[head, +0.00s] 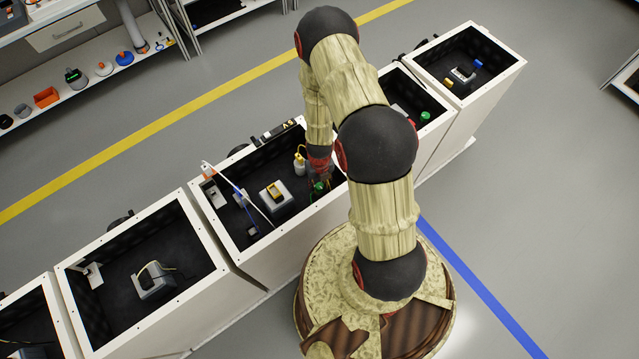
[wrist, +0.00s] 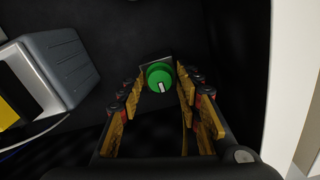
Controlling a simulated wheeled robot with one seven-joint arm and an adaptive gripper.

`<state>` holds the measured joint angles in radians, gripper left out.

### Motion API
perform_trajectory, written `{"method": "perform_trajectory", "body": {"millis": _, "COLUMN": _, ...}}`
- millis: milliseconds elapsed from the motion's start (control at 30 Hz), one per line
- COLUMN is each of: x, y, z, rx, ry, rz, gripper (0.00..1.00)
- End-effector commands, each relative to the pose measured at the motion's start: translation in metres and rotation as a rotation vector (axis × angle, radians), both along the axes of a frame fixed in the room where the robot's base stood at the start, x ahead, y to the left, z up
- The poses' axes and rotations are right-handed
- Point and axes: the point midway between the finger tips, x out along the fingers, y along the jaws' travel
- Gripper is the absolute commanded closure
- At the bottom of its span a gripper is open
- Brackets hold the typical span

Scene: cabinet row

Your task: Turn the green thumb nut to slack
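The green thumb nut (wrist: 160,77) is a round green knob with a white mark on its face, on a small grey mount against the dark inside of a cabinet. In the head view a bit of green, the nut (head: 318,186), shows just below my gripper (head: 319,166). In the wrist view my gripper (wrist: 160,100) has its yellow-brown fingers spread, one on each side of the nut. The fingers look apart from the nut, with dark gaps on both sides. The white mark points down and slightly right in the wrist view.
A grey box with a yellow part (head: 275,195) stands left of the nut in the same cabinet; the grey box also shows in the wrist view (wrist: 55,65). A white rod and blue cable (head: 237,190) cross the cabinet's left part. White cabinet walls (head: 290,228) enclose the space.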

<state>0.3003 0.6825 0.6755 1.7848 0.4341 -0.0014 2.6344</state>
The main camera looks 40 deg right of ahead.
Motion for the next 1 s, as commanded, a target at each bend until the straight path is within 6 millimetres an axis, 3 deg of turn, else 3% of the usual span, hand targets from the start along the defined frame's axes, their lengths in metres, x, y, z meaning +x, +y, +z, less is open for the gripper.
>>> {"method": "perform_trajectory", "body": {"millis": 567, "x": -0.0001, "y": -0.0001, "z": 0.0, "rx": 0.0, "ry": 0.0, "rz": 0.0, "gripper": 1.0}}
{"method": "perform_trajectory", "body": {"millis": 1000, "x": -0.0002, "y": 0.0003, "z": 0.0001, "rx": 0.0, "ry": 0.0, "rz": 0.082, "gripper": 1.0}}
